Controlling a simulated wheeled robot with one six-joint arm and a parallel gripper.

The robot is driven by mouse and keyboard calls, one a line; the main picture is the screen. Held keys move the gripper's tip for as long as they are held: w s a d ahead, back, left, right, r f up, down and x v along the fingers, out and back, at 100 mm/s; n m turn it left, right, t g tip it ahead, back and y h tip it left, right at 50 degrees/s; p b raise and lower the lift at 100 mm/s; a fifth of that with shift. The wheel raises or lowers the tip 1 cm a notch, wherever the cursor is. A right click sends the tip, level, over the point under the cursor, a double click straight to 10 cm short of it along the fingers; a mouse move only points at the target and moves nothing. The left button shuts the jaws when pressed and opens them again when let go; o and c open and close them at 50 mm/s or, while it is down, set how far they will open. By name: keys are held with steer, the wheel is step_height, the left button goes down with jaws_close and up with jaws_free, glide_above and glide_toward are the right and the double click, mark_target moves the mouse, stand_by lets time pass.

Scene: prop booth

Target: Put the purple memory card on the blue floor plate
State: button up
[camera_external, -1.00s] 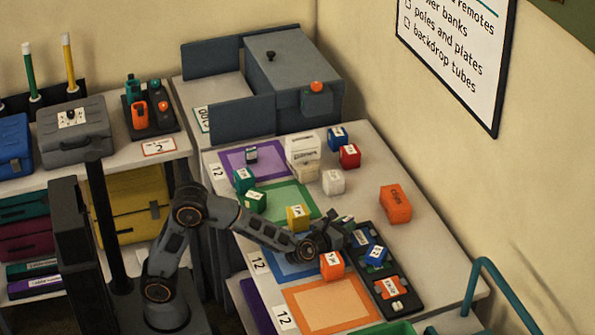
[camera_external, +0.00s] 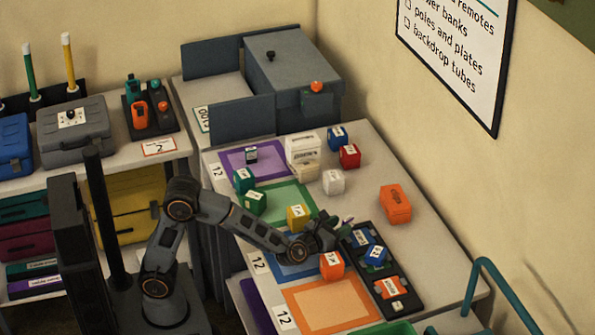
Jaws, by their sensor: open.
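My gripper (camera_external: 330,233) is open over the right edge of the blue floor plate (camera_external: 291,271), close to the left side of the black tray. The blue plate lies on the table between the green and orange plates, and my forearm and wrist cover part of it. A small purplish piece (camera_external: 347,221) shows at the far fingertip. It may be the purple memory card, but it is too small to be sure, and I cannot tell whether it touches the jaws.
The black tray (camera_external: 402,308) holds blue pieces (camera_external: 375,254) and an orange one (camera_external: 390,287). An orange block (camera_external: 332,265) stands close below my gripper, and a yellow block (camera_external: 297,217) behind my wrist. The table's right side is mostly clear around the orange case (camera_external: 395,204).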

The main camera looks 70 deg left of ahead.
step_height(320, 180, up, 7)
steer(key=p, duration=0.1)
steer(key=shift+w+f, duration=0.15)
steer(key=shift+f, duration=0.05)
steer(key=shift+a, duration=0.1)
steer(key=s+r+m+g+h+p, duration=0.2)
steer(key=s+r+m+h+p, duration=0.3)
steer(key=m, duration=0.6)
steer(key=s+r+m+g+h+p, duration=0.1)
steer(key=s+r+m+h+p, duration=0.5)
steer(key=m, duration=0.5)
steer(key=s+a+f+m+g+y+p, duration=0.1)
steer(key=s+a+m+g+p, duration=0.3)
steer(key=s+m, duration=0.5)
steer(key=s+a+f+m+g+y+p, duration=0.1)
steer(key=s+a+m+g+y+p, duration=0.2)
steer(key=s+m+g+p, duration=0.2)
steer(key=s+m+p, duration=0.1)
steer(key=s+m, duration=0.2)
steer(key=m, duration=0.1)
steer(key=shift+s+a+g+y, duration=0.3)
steer(key=shift+s+a, duration=0.05)
steer(key=shift+s, duration=0.05)
steer(key=shift+o, duration=0.4)
